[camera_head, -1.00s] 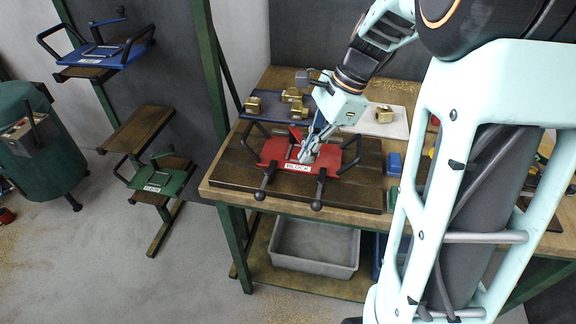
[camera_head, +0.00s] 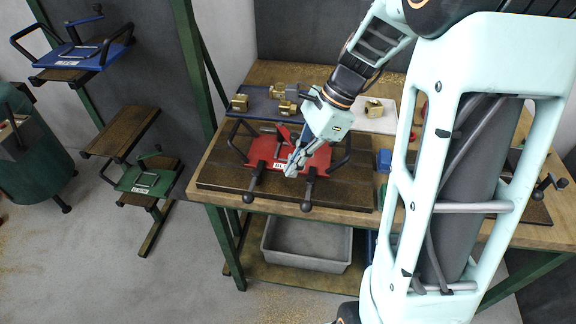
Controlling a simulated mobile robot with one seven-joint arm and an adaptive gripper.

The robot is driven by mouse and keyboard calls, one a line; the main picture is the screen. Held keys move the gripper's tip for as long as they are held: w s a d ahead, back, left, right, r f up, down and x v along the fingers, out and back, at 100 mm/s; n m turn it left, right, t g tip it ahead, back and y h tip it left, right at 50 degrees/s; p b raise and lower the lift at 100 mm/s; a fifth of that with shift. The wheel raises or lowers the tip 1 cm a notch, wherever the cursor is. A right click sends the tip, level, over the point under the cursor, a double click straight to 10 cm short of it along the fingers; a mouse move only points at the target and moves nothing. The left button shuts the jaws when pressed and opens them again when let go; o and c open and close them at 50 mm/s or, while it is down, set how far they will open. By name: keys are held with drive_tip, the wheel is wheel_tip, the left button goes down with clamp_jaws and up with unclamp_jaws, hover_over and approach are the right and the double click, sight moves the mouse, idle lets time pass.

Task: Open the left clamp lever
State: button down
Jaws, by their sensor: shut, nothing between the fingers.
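The red drilling jig (camera_head: 262,153) with the BLOCK label lies on a dark wooden board (camera_head: 215,172) on the workbench. Two clamp levers with black ball knobs point toward the bench's front edge: the left clamp lever (camera_head: 253,183) and the right clamp lever (camera_head: 309,189). My gripper (camera_head: 291,172) is shut and empty. It is over the front of the jig, between the two levers, and covers part of the label. Whether it touches the jig cannot be told. A small red handle (camera_head: 283,134) stands up behind my gripper.
Several brass blocks (camera_head: 240,102) sit on a blue-grey tray at the back, and another brass block (camera_head: 374,107) on a pale mat. A grey bin (camera_head: 306,243) is under the bench. Blue (camera_head: 110,50) and green (camera_head: 150,180) jigs rest on shelves at left.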

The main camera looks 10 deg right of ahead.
sight(255, 181)
drive_tip(key=x, duration=0.7)
drive_tip(key=shift+a+f+b, duration=0.1)
drive_tip(key=shift+f+b, duration=0.2)
drive_tip(key=shift+s+a+r+p, duration=0.1)
drive_tip(key=shift+a+r, duration=0.1)
drive_tip(key=shift+a, duration=0.45)
drive_tip(key=shift+s+a+r+p, duration=0.1)
drive_tip(key=shift+a+r, duration=0.05)
drive_tip(key=shift+a, duration=0.5)
drive_tip(key=shift+a+r+p, duration=0.1)
drive_tip(key=shift+a+r, duration=0.1)
drive_tip(key=shift+a, duration=0.4)
